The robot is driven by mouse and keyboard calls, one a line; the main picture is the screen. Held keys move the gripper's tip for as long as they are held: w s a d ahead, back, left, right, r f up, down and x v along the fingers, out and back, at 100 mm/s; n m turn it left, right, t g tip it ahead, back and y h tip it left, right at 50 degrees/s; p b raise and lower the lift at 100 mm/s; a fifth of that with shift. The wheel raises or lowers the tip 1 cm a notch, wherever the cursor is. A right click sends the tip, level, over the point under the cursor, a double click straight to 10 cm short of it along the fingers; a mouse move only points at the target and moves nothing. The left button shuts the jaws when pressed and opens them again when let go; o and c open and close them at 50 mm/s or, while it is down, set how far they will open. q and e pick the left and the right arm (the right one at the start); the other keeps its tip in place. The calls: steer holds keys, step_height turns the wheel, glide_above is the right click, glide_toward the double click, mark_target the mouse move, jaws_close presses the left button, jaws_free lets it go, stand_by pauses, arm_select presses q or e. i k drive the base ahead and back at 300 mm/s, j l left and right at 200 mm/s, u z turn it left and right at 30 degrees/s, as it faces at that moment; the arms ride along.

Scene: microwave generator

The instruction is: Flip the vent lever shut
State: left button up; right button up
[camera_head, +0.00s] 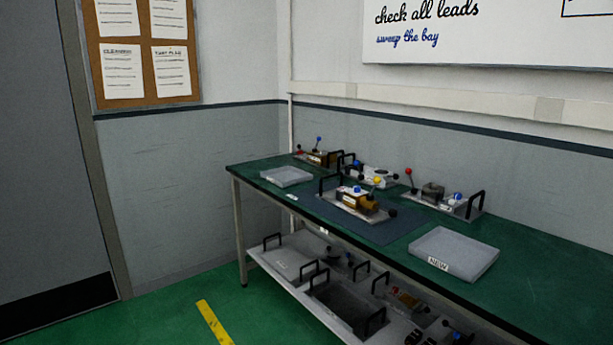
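Neither of my grippers is in view. A unit with black handles, a brownish-gold block and blue and yellow knobs (360,203) sits on a dark blue mat (395,234) on the green bench. Behind it are a unit with a brown block (318,158), a pale unit with a blue-knobbed lever (382,178), and a unit with a grey block and an upright red-knobbed lever (435,196). I cannot tell which lever is the vent lever, or its position, at this size.
The green bench (550,270) has an empty grey tray (286,176) at its left and a tray labelled NEW (455,254) at its right front. A lower shelf (268,262) holds trays and more units. Green floor with a yellow stripe (214,322) is clear before the bench.

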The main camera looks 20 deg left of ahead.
mark_target(377, 180)
steer(key=u, duration=0.15)
steer(key=i+j+z, duration=0.2)
steer(key=i+z, duration=0.2)
steer(key=i+j+z, duration=0.4)
steer(key=l, duration=0.1)
